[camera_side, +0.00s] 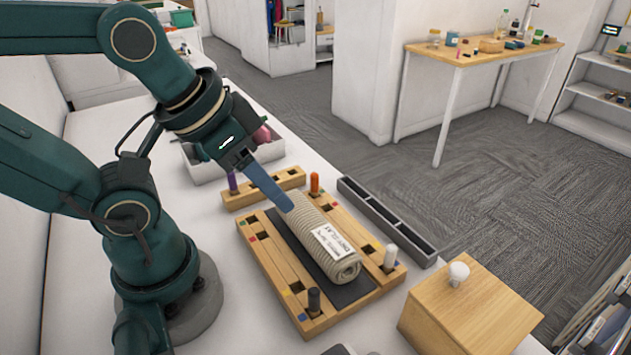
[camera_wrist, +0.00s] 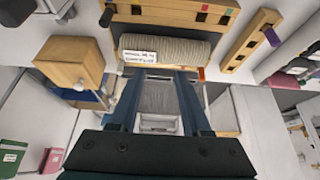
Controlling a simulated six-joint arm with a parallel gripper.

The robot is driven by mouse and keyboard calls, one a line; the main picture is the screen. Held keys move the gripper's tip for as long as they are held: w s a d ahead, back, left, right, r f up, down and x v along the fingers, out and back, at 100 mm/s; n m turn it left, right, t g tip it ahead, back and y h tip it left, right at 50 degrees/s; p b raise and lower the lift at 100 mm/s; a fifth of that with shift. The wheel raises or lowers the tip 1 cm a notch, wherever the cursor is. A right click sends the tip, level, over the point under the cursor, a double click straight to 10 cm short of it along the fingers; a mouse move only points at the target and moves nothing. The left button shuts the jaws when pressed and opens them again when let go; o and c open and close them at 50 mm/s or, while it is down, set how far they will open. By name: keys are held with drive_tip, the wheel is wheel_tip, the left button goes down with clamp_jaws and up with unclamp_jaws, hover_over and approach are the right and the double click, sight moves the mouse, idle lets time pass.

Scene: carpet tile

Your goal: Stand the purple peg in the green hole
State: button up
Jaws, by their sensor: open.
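The purple peg (camera_side: 233,183) stands upright in a separate wooden strip (camera_side: 290,180) at the back left. It also shows at the right in the wrist view (camera_wrist: 271,37). A small green-looking mark shows at the board's edge in the wrist view. My gripper (camera_side: 288,206) is above the back end of the rolled cloth, apart from the purple peg. Its two fingers (camera_wrist: 158,75) are spread, with no peg between them.
A rolled beige cloth (camera_side: 318,235) with a white label lies along the board's dark middle. Orange (camera_side: 315,184), white (camera_side: 390,258) and black (camera_side: 314,301) pegs stand around it. A dark slotted tray (camera_side: 388,220) lies right; a wooden box (camera_side: 465,315) with a white knob stands front right.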

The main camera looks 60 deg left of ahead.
drive_tip(key=shift+o, duration=0.5)
